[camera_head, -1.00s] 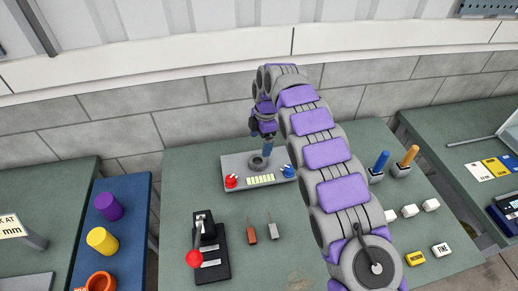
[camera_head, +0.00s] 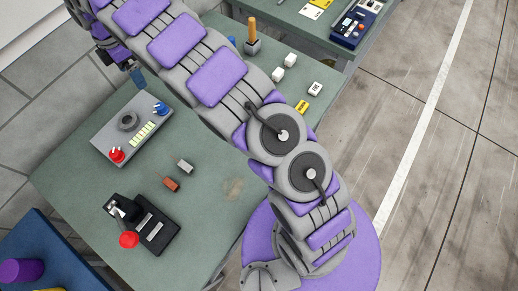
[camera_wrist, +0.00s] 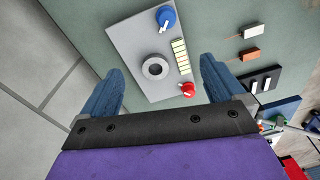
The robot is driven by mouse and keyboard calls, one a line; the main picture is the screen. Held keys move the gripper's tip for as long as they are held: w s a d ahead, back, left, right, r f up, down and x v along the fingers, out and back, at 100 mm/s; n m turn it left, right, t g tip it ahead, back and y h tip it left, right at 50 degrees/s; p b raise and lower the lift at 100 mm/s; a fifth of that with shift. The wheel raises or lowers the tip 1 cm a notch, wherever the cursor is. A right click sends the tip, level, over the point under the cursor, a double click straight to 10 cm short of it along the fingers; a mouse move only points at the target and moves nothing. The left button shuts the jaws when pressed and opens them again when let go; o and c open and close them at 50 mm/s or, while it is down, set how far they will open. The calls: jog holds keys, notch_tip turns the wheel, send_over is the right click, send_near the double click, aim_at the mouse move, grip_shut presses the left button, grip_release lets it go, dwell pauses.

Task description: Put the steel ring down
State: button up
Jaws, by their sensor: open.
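The steel ring (camera_head: 128,121) is a dark grey ring lying flat on a light grey panel (camera_head: 104,141) on the green table. It also shows in the wrist view (camera_wrist: 155,69), between the fingers in the picture but apart from both. My gripper (camera_head: 137,79) is beyond the panel, with a visible gap between its blue finger and the ring. In the wrist view my gripper (camera_wrist: 162,75) has its two blue fingers spread wide with nothing between them. My arm hides part of the table's far side in the head view.
The panel carries a red knob (camera_head: 117,156), a blue knob (camera_head: 160,109) and a lit yellow strip (camera_head: 142,134). A black lever box (camera_head: 157,232) with a red ball stands nearer. Small red (camera_head: 171,184) and white (camera_head: 185,166) pieces lie beside it. A blue bench (camera_head: 50,245) is at left.

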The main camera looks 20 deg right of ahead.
jog(key=s+d+r+m, duration=0.3)
jog(key=s+d+m, duration=0.1)
jog(key=d, duration=0.4)
jog(key=s+d+r+m+h, duration=0.1)
jog(key=s+d+r+m, duration=0.25)
jog(key=d, duration=0.45)
jog(key=s+d+r+m, duration=0.3)
jog(key=d+m, duration=0.2)
jog(key=d, duration=0.4)
jog(key=s+d+f+m, duration=0.1)
jog(key=s+d+m, duration=0.2)
jog(key=s, duration=0.6)
jog(key=s+d+f+m, duration=0.1)
jog(key=s+d+m, duration=0.3)
jog(key=s, duration=0.6)
jog(key=s+d+f+m+g, duration=0.1)
jog(key=s+d+f+m, duration=0.1)
jog(key=s, duration=0.8)
jog(key=shift+s+d+m+y, duration=0.15)
jog(key=shift+d+m+y, duration=0.25)
jog(key=shift+d+m, duration=0.65)
jog(key=shift+a, duration=0.25)
